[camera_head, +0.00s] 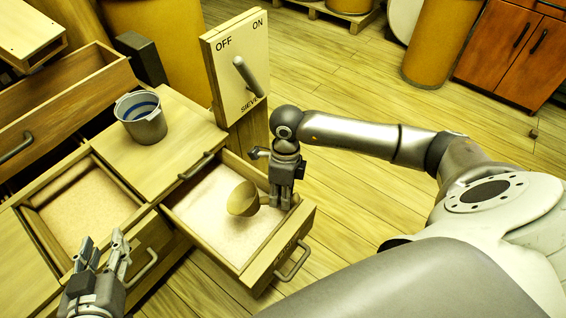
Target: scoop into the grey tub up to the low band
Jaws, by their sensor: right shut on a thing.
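The grey tub (150,128) stands upright on the wooden cabinet top (185,142), with blue bands showing on its inside wall. My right gripper (281,203) is over the open right drawer (262,262) and shut on a wooden scoop (242,199). The scoop's bowl is tilted, low over the pale meal (215,207) in that drawer; I cannot tell whether it touches the meal or holds any. My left gripper (104,243) is open and empty at the lower left, near the front of the left drawer (42,238).
A board with an OFF/ON lever (249,76) stands behind the right drawer. The left drawer also holds pale meal (88,205). An empty-looking wooden drawer (75,75) is open at the back left. Open plank floor (345,100) lies to the right.

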